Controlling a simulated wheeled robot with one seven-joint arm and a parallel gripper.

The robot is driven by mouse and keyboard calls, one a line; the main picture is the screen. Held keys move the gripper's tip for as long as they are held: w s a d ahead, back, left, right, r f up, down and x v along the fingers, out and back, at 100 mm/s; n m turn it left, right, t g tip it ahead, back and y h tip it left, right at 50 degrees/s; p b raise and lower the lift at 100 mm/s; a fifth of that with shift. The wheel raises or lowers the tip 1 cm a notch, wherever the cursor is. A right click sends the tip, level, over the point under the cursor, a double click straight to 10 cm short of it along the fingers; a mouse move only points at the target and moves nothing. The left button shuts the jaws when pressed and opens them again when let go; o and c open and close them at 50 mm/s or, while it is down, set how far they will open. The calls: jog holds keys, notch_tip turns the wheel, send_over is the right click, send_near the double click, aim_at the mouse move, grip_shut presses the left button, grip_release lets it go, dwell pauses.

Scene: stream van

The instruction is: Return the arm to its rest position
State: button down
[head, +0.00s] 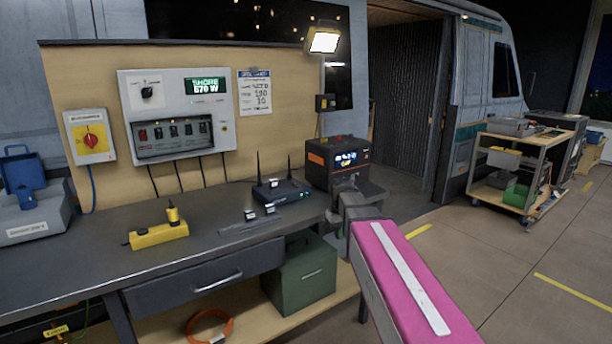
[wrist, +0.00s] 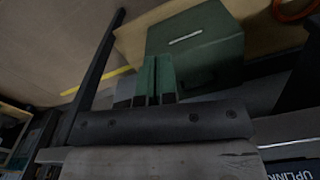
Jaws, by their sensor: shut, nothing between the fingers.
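My arm, in pink with a white stripe, reaches from the lower right of the head view toward the bench's right end. Its grey end section stands in front of the black and orange power unit (head: 338,160), hiding part of it; the fingertips cannot be made out there. In the wrist view my gripper (wrist: 154,82) shows two fingers side by side with only a thin dark line between them. It is shut and holds nothing. Beyond it is the green box (wrist: 205,45) on the lower shelf, which also shows in the head view (head: 303,276).
The bench top (head: 110,255) carries a yellow power strip (head: 158,235), a router (head: 281,191) and a blue-grey case (head: 35,215). A dark bench leg (wrist: 95,75) shows in the wrist view. A wooden cart (head: 520,165) stands far right. Floor between is clear.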

jog(key=s+d+f+m, duration=0.2)
jog(key=s+d+f, duration=0.1)
jog(key=s+f, duration=0.4)
jog(key=s+d+f+m, duration=0.1)
jog(key=s+d+f, duration=0.3)
jog(key=s+f, duration=0.3)
notch_tip(320, 180, down, 4)
jog(key=shift+s+r+m, duration=0.25)
jog(key=shift+s+m, duration=0.05)
jog(key=shift+m, duration=0.1)
